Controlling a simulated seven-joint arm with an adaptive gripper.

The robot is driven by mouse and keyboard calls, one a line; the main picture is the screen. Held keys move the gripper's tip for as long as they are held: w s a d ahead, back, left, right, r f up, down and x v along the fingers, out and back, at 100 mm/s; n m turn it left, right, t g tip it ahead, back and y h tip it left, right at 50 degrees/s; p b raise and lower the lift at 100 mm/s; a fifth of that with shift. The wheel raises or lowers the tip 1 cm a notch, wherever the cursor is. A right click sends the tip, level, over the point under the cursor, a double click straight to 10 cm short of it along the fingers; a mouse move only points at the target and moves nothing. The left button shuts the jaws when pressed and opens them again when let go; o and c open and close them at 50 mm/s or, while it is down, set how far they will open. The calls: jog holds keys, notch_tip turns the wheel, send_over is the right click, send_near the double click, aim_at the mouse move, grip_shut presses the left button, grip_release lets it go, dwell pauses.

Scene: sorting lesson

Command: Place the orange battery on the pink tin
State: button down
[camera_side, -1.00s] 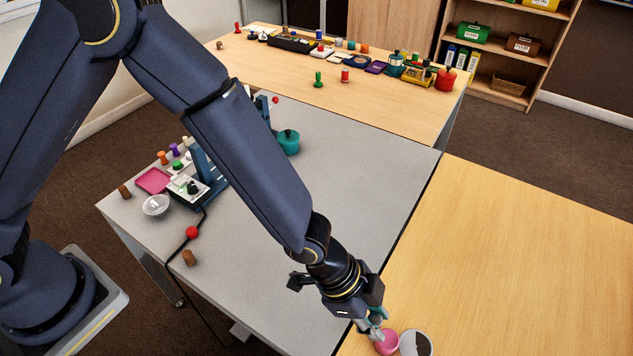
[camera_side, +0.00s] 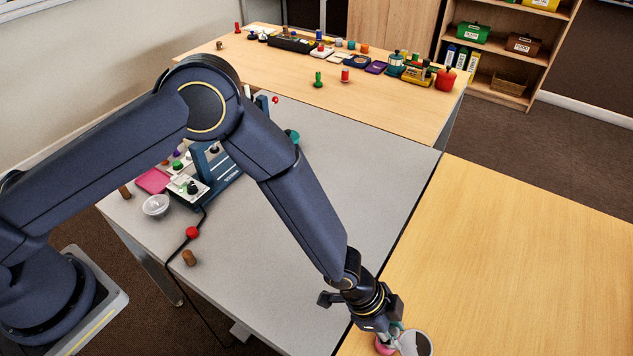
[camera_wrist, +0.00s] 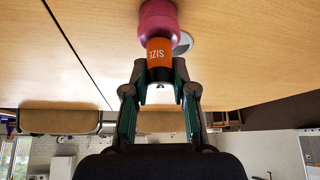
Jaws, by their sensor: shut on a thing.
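My gripper (camera_side: 389,331) is shut on the orange battery (camera_wrist: 159,52), which has a black end and printed lettering. In the wrist view the fingers (camera_wrist: 161,74) grip its black end, and its orange end points to the pink tin (camera_wrist: 157,17). The battery overlaps the tin in that view; I cannot tell whether they touch. In the side view the pink tin (camera_side: 382,347) stands on the wooden table at the bottom, partly hidden behind my gripper. The battery is not clearly visible there.
A round, pale-rimmed item with a dark inside (camera_side: 416,344) stands right beside the tin. The wooden table (camera_side: 510,260) is clear to the right.

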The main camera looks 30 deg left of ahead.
jog(key=c, duration=0.9)
grip_release()
jog(key=shift+f, duration=0.1)
jog(key=shift+c, duration=0.2)
jog(key=v, duration=1.2)
jog(key=w+a+r+n+t+y, duration=0.2)
jog(key=w+a+r+n, duration=0.1)
jog(key=a+r, duration=0.6)
jog(key=w+a+r+n+t+y, duration=0.25)
jog(key=a+r, duration=0.45)
jog(key=a, duration=0.5)
jog(key=s+a+r+n, duration=0.4)
jog(key=s+a, duration=0.3)
jog(key=a, duration=0.1)
jog(key=s+a+r+n+y, duration=0.1)
jog(key=s+a+r+n, duration=0.4)
jog(key=s+a, duration=0.3)
